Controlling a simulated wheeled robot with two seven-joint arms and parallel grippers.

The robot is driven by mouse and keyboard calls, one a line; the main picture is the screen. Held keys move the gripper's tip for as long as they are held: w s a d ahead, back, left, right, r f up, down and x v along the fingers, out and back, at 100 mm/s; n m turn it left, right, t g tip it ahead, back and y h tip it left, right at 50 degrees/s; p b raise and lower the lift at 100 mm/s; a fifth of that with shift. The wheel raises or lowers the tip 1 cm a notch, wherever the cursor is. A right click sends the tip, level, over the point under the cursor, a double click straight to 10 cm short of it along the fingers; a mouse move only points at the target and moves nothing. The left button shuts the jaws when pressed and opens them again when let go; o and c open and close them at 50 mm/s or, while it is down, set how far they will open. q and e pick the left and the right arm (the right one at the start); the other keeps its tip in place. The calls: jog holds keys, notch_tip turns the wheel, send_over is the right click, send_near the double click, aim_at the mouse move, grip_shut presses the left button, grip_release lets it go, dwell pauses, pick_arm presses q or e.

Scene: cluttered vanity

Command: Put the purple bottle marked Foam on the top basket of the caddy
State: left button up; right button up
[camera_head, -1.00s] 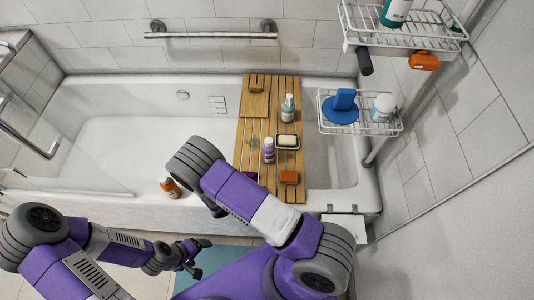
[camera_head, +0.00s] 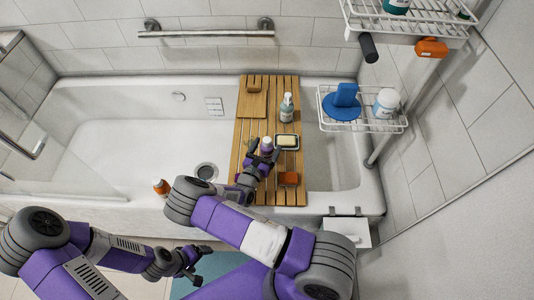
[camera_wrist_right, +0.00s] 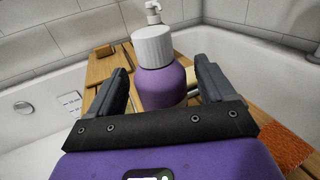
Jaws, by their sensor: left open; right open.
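The purple bottle (camera_head: 266,145) with a white cap stands on the wooden bath tray (camera_head: 248,135); my right gripper partly hides it, and its label cannot be read. In the right wrist view the bottle (camera_wrist_right: 163,88) stands upright between the two open fingers of my right gripper (camera_wrist_right: 160,78), which do not visibly grip it. In the head view my right gripper (camera_head: 262,154) is at the bottle. My left gripper (camera_head: 193,263) is open and empty, low in front of the tub. The white wire caddy at the right has a top basket (camera_head: 408,33) and a lower basket (camera_head: 345,126).
The top basket holds a teal bottle (camera_head: 396,5); the lower one holds a blue item (camera_head: 343,100) and a white jar (camera_head: 386,103). An orange bottle (camera_head: 162,188) stands at the tub's edge.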

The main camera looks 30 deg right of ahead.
jog(key=shift+w+d, duration=0.15)
jog(key=shift+d, duration=0.05)
jog(key=shift+r, duration=0.1)
jog(key=c, duration=1.3)
